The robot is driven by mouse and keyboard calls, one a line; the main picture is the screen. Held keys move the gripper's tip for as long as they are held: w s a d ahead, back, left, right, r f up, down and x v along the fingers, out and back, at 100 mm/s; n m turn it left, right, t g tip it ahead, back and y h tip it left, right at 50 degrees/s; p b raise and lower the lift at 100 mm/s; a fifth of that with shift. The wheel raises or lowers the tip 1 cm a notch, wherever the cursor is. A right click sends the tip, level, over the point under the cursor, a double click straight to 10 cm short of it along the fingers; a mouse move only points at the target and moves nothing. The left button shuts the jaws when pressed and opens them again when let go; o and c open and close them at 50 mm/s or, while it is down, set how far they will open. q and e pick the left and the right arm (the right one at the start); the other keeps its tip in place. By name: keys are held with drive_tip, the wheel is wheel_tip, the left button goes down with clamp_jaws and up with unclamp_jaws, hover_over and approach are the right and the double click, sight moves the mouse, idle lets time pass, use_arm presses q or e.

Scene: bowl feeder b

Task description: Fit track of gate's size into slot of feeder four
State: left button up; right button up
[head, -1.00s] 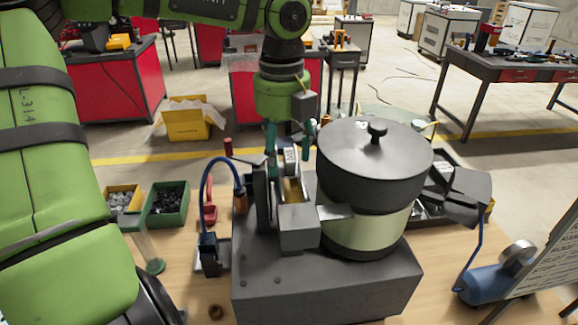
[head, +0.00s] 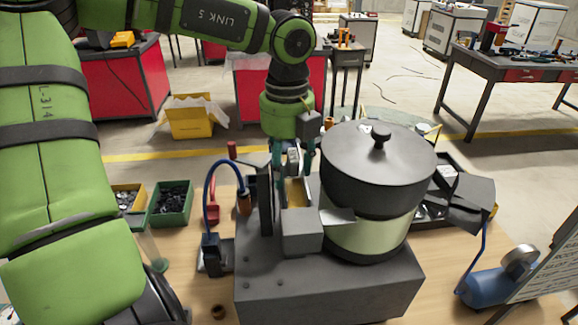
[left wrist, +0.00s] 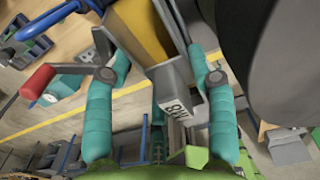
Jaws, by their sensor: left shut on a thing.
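The bowl feeder stands on a grey base (head: 320,285), with a dark-lidded bowl (head: 377,165) on its right side. A grey track (left wrist: 180,92) bears a label that seems to read M8 upside down in the left wrist view; its light end (head: 294,160) shows in the head view. My left gripper (left wrist: 160,72) has teal fingers on both sides of the track and is shut on it. In the head view my left gripper (head: 292,168) points down behind a yellowish channel (head: 296,193) beside the bowl. The slot and the track's lower end are hidden. My right gripper is not in view.
A dark upright plate (head: 264,200) and a blue hose (head: 210,185) stand left of the channel. A green bin (head: 172,222) and a yellow bin (head: 124,186) lie farther left. A red handle (left wrist: 38,82) is near the left finger. A blue tank (head: 487,288) stands right.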

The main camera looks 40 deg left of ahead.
sight(288, 151)
use_arm(q)
wheel_tip(288, 151, up, 9)
drive_tip(key=shift+b, duration=1)
drive_tip(key=shift+g+h, duration=0.5)
drive_tip(key=shift+h, duration=0.1)
drive_tip(key=shift+f+b, duration=1.45)
drive_tip(key=shift+f, duration=2.35)
drive_tip(key=shift+f+b, duration=0.85)
drive_tip(key=shift+f, duration=0.25)
drive_tip(key=o, duration=1.4)
drive_tip(key=shift+d, duration=0.1)
drive_tip(key=r, duration=0.4)
drive_tip(key=a+r, duration=0.1)
drive_tip(key=r, duration=0.3)
drive_tip(key=w+r, duration=0.1)
drive_tip(key=r, duration=0.3)
drive_tip(key=shift+a, duration=0.2)
